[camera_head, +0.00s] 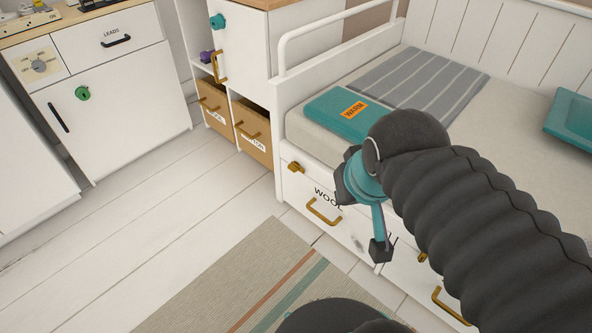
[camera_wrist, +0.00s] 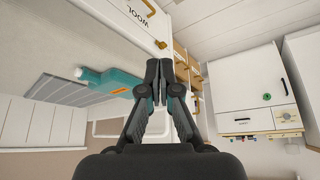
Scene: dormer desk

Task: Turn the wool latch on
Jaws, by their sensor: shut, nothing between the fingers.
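The wool latch (camera_head: 296,167) is a small brass piece at the upper left corner of the white WOOL drawer (camera_head: 351,236), under the bed. It also shows in the wrist view (camera_wrist: 161,44), just beyond my fingertips and apart from them. Whether it is on or off I cannot tell. My gripper (camera_head: 345,190) hangs in front of the bed side, to the right of the latch, and partly covers the drawer front. In the wrist view its fingers (camera_wrist: 160,70) are together with nothing between them.
A brass drawer handle (camera_head: 323,211) sits below the WOOL label. Another brass latch (camera_head: 422,257) is on the drawer to the right. A teal item marked WARM (camera_head: 335,112) lies on the bed above. Labelled bins (camera_head: 253,140) stand left; open floor (camera_head: 150,230) lies in front.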

